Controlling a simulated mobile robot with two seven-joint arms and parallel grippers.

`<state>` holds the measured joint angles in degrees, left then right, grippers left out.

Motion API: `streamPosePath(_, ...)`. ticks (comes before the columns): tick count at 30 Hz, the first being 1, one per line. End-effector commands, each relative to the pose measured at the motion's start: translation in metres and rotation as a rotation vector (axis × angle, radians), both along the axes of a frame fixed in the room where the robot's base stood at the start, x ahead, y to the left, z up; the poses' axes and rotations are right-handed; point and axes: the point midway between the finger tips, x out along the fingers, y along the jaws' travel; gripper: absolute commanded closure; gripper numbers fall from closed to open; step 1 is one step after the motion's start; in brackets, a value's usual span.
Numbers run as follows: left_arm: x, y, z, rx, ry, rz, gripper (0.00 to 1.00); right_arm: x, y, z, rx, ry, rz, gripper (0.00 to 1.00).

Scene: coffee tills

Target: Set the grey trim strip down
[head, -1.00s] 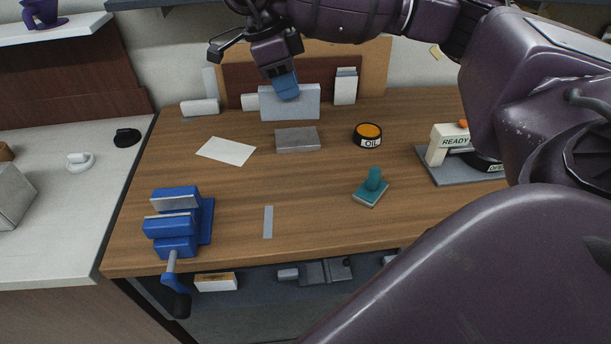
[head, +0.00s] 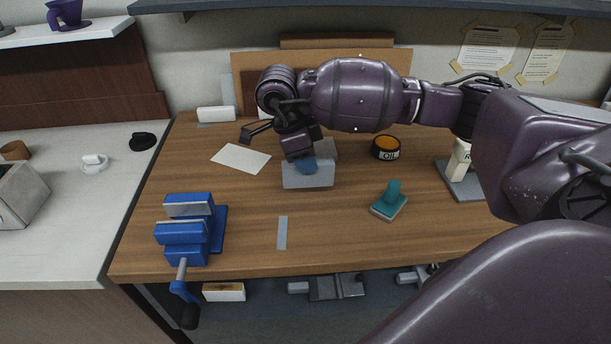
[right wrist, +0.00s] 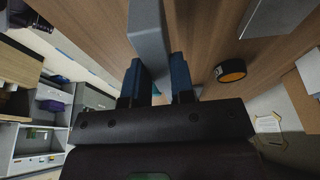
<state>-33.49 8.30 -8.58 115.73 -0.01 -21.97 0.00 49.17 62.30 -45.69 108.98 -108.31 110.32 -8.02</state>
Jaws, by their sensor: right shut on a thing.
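My right gripper (head: 306,166) points down over the middle of the wooden bench (head: 350,240). In the right wrist view the strip (right wrist: 148,38) sits between the two blue fingers (right wrist: 157,80) and runs away to the top edge. Its underside is hidden, so I cannot tell whether it touches the bench. My left gripper is not in view.
White paper (head: 241,158) and a blue vise (head: 188,232) are left. A thin flat grey mark (head: 282,232) lies in front on clear wood.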

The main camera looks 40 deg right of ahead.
Motion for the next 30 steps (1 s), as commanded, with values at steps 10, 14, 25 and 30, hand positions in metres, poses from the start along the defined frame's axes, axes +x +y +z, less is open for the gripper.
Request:
streamPosePath(10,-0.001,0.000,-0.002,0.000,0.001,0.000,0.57,-0.001,0.000,-0.030,0.000,0.004,-0.002,1.00)
streamPosePath(14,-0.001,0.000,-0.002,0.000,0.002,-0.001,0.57,0.000,0.000,-0.045,0.002,0.001,-0.001,1.00)
streamPosePath(25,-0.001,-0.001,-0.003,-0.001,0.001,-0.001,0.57,0.000,0.000,-0.049,0.000,0.000,0.000,1.00)
streamPosePath(30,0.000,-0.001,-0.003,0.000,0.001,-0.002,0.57,0.000,0.000,-0.050,0.001,-0.001,-0.001,0.60)
